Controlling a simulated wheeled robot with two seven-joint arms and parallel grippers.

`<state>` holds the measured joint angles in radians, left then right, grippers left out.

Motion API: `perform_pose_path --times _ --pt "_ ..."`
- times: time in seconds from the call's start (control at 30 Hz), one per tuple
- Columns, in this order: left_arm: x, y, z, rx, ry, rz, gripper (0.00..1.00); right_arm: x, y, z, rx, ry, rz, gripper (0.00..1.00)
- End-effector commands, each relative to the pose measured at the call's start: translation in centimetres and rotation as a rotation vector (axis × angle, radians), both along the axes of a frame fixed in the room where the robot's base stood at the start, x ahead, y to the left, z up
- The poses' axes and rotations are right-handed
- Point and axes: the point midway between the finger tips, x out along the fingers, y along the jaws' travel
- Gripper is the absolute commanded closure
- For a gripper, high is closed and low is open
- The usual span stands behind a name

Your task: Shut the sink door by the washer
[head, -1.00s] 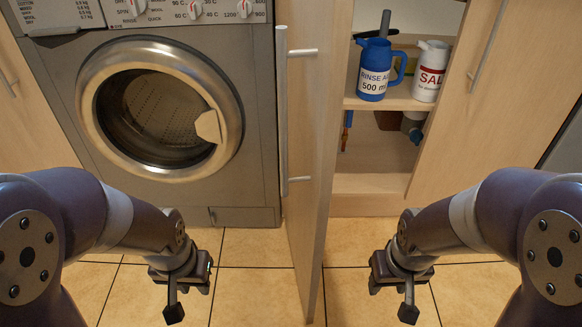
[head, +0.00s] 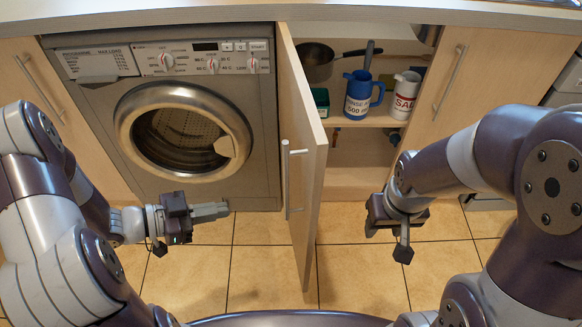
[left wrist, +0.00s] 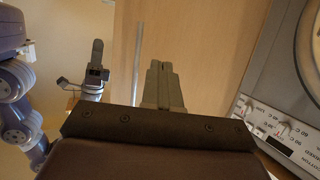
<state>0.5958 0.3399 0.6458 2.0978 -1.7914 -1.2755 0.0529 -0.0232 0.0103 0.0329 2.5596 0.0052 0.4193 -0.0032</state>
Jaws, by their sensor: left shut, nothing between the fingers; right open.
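The sink door (head: 306,160) by the washer stands open, swung out toward me, with its edge facing me. Its bar handle (head: 287,180) is on the side facing the washer. The washer (head: 185,130) is left of the door. My left gripper (head: 226,208) is shut and empty, pointing right, in front of the washer and left of the door, apart from it. In the left wrist view the shut fingers (left wrist: 162,85) show before the door's wooden face (left wrist: 200,50), with the handle (left wrist: 142,60) to their left. My right gripper (head: 388,238) is open and empty, right of the door.
Inside the cupboard are a pan (head: 317,62), a blue jug (head: 361,95), a white salt jug (head: 404,95) and a green box (head: 320,100) on a shelf. A closed cupboard door (head: 455,85) is to the right. Tiled floor (head: 260,265) is clear below.

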Motion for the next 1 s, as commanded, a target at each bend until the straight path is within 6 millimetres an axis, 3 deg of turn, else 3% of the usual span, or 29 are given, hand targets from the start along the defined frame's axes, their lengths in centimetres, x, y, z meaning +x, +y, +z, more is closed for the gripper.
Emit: perform_pose_path --times 0.1,0.2,0.37,0.8,1.0 --pt "-2.9 -1.7 3.6 -0.207 -0.063 -0.188 1.00 -0.1 0.0 -0.7 0.000 0.003 0.000 0.53" --pt "-3.6 -2.1 5.3 -0.289 -0.077 -0.224 1.00 -0.1 0.0 -0.8 0.000 0.002 0.000 0.53" --pt "-3.4 -3.9 5.4 -0.302 -0.078 -0.228 1.00 0.0 0.0 -1.5 0.000 0.001 0.000 0.53" --pt "-1.8 -13.0 5.3 -0.298 -0.081 -0.228 1.00 0.0 0.0 -4.2 0.000 0.001 0.000 0.53" --pt "-1.4 -15.3 5.4 -0.297 -0.078 -0.223 1.00 0.0 0.0 -4.9 0.000 0.001 0.000 0.53"
